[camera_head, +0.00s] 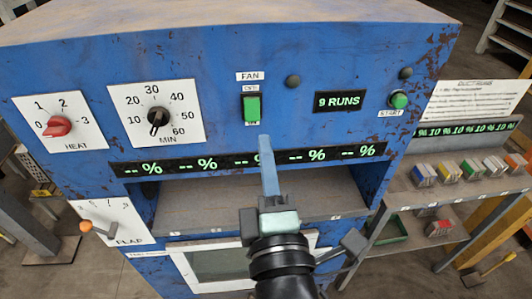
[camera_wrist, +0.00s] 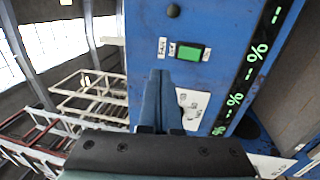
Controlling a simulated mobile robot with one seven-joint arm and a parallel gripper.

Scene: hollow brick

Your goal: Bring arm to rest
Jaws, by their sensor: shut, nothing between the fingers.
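My gripper (camera_head: 267,150) is shut and empty. In the head view its blue fingers point up in front of the blue machine (camera_head: 215,75), over the dark display strip and below the green fan switch (camera_head: 252,108). In the wrist view the shut fingers (camera_wrist: 158,85) point at the machine front, just below the green switch (camera_wrist: 189,53). I cannot tell whether the fingertips touch the panel. My arm reaches in from the bottom of the head view.
The machine has a red heat knob (camera_head: 57,126), a black minute dial (camera_head: 158,118), a green start button (camera_head: 398,100), an orange flap lever (camera_head: 87,227) and an open shelf (camera_head: 180,208). A rack (camera_head: 445,190) with small coloured blocks stands at right.

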